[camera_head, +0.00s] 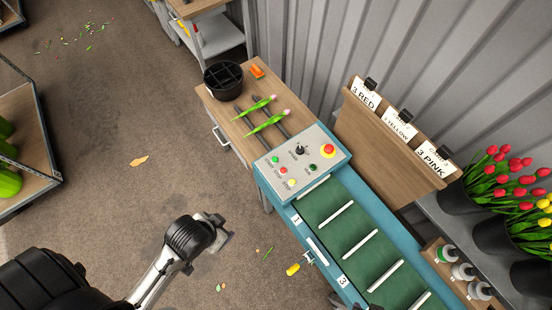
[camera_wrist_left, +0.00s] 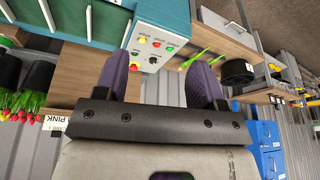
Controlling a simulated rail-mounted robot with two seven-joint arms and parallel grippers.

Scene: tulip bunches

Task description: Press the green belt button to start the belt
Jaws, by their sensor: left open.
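The grey control box (camera_head: 318,180) sits at the upper end of the belt. On its face are a small green button (camera_head: 275,159), a red and a yellow button beside it, a black knob, a dark green button (camera_head: 312,167) and a large red button (camera_head: 328,150). The small green button also shows in the left wrist view (camera_wrist_left: 169,46). The green belt (camera_head: 345,228) has white cross bars. My left gripper (camera_head: 220,232) is left of the belt, apart from the box. In the wrist view its purple fingers (camera_wrist_left: 163,78) are spread and empty. My right gripper is out of view.
Two green-leaved tulips (camera_head: 266,118) lie on the wooden bench (camera_head: 218,108) beyond the box, near a black pot (camera_head: 223,78). A wooden label board (camera_head: 385,140) and tulip buckets (camera_head: 462,197) stand right of the belt. The floor around my left gripper is mostly clear.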

